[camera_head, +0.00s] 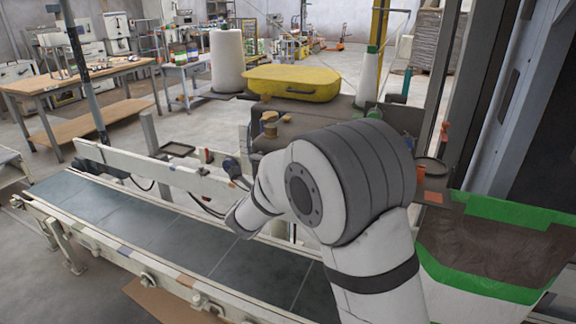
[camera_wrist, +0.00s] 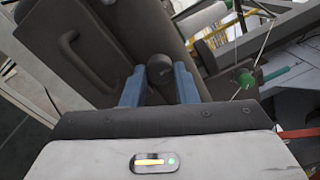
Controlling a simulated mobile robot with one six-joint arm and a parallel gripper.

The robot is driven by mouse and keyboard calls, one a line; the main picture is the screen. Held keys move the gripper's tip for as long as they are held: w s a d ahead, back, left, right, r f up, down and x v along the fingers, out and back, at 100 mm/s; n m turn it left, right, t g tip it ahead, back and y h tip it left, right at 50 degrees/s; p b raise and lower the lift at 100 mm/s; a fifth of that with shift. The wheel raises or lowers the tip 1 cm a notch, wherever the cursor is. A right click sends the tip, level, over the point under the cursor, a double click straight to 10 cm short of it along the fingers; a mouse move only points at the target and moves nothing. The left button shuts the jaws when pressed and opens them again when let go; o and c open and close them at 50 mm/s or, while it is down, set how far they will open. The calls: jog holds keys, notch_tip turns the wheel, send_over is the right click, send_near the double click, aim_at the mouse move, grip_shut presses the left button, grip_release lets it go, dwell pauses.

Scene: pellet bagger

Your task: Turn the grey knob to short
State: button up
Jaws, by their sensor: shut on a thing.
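In the wrist view, the grey knob (camera_wrist: 160,68) shows as a dark, rounded piece between the two blue fingers of my gripper (camera_wrist: 159,82). The fingers are shut on it, one on each side. No pointer mark or "short" label is readable, so I cannot tell the knob's setting. In the head view, my arm blocks much of the middle, and I cannot make out the knob or the fingertips there.
A conveyor with a dark belt (camera_head: 180,233) and pale rails runs along the lower left. A yellow case (camera_head: 292,83) lies on a dark cabinet behind my arm. A brown and green bag (camera_head: 490,250) stands at right. A dark handled panel (camera_wrist: 92,55) is close by the fingers.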

dwell(0.4)
jog(key=o, duration=1)
jog(key=b+v, duration=0.1)
jog(key=v, duration=0.6)
jog(key=shift+s+a, duration=0.15)
jog(key=shift+s, duration=0.25)
